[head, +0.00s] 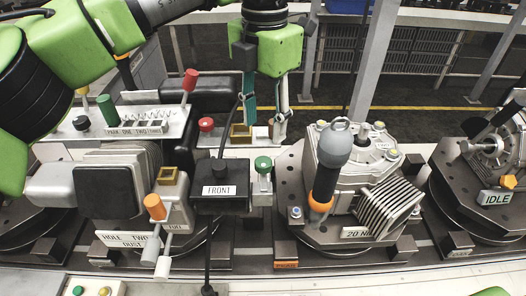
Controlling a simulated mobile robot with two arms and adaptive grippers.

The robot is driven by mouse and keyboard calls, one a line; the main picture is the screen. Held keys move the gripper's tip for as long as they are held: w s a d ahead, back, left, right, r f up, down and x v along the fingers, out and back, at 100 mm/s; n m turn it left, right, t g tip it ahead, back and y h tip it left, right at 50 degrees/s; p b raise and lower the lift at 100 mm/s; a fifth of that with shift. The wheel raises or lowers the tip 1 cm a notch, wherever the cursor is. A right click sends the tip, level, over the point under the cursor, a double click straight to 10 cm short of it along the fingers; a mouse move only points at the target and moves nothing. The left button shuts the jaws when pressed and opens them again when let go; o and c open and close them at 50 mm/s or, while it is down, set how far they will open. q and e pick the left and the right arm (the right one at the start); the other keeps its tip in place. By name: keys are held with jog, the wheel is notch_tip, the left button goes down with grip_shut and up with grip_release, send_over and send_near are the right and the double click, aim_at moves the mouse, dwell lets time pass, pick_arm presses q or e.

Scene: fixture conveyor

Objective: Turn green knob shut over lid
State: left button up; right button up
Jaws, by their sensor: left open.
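The green knob (263,164) sits on top of a small silver clamp between the black FRONT box and the round fixture. A darker green knob (106,110) stands on the panel at the left. I cannot tell for sure which part is the lid; the black box labelled FRONT (221,201) is beside the green knob. My left gripper (264,128) points down with its two fingers apart and nothing between them. It shows above the green knob in the picture, apart from it.
A metal housing (385,160) with a grey and black handle (333,160) stands right of the green knob. An orange knob (155,207), a red knob (206,125) and a red-topped lever (190,80) stand left. A cable (209,250) hangs from the FRONT box.

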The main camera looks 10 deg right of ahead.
aim_at(263, 161)
pick_arm(q)
jog(key=f+p, duration=0.1)
jog(key=f, duration=0.5)
jog(key=f+p, duration=0.1)
jog(key=f, duration=0.2)
jog(key=shift+w+f+p, duration=0.15)
jog(key=shift+w+p, duration=0.1)
jog(key=shift+p, duration=0.1)
jog(key=shift+f, duration=0.5)
pick_arm(e)
jog(key=r, duration=0.1)
jog(key=w+r, duration=0.1)
jog(key=r, duration=0.1)
jog(key=shift+w+r, duration=0.1)
jog(key=shift+r, duration=0.05)
jog(key=shift+a, duration=0.1)
pick_arm(q)
jog(key=c, duration=1.1)
pick_arm(e)
jog(key=shift+a, duration=0.1)
